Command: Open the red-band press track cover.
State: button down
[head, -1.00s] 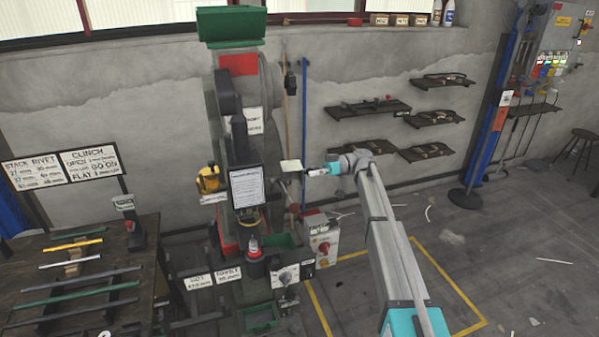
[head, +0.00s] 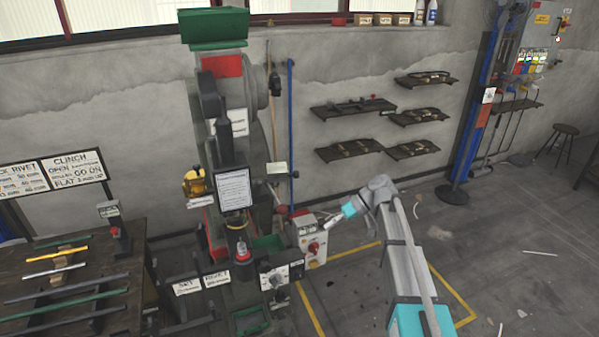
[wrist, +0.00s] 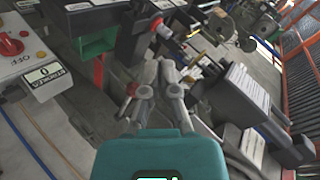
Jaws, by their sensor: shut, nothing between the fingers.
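The press with the red band (head: 221,66) stands left of centre in the head view, with a green hopper (head: 214,27) on top and a white printed sheet (head: 234,188) on its front. I cannot pick out its track cover for certain. My gripper (head: 331,223) is shut and empty, to the right of the press and apart from it, near the control box. In the wrist view my gripper (wrist: 156,82) points toward the press's lower parts, where a red-tipped cylinder (wrist: 160,28) shows beyond the fingers. I see no contact.
A grey control box (head: 311,240) with a red knob stands right of the press. A bench (head: 75,290) with coloured bars is at left. Small signs (head: 202,283) stand low in front of the press. Wall shelves (head: 352,107) hang behind. The floor at right is mostly free.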

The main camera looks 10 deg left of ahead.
jog(key=s+d+f+m+t+h, duration=0.2)
jog(key=s+d+f+m+h, duration=0.15)
jog(key=s+d, duration=0.35)
jog(key=s+d+f+m+t+h, duration=0.1)
jog(key=s+d+f+m+h, duration=0.2)
jog(key=d, duration=0.6)
jog(key=s+d+f+m+t+h, duration=0.1)
jog(key=s+d+m+t+h, duration=0.1)
jog(key=s+d+m+h, duration=0.45)
jog(key=w+a+r+n+t+y+p, duration=0.1)
jog(key=w+a+r+n+y+p, duration=0.1)
jog(key=w+a+r+n+p, duration=0.3)
jog(key=w+a+r+n+y+p, duration=0.3)
jog(key=w+a+r+n+p, duration=0.3)
jog(key=a+r+n+p, duration=0.4)
jog(key=w+a+r+n+t+y+p, duration=0.1)
jog(key=w+a+r+n+y+p, duration=0.2)
jog(key=a+r+p, duration=1)
jog(key=w+r+n, duration=0.2)
jog(key=w+n, duration=0.1)
jog(key=n, duration=0.1)
jog(key=shift+w+a+r+n+t, duration=0.15)
jog(key=shift+r+n+t, duration=0.15)
jog(key=shift+r+n, duration=0.1)
jog(key=shift+f, duration=0.15)
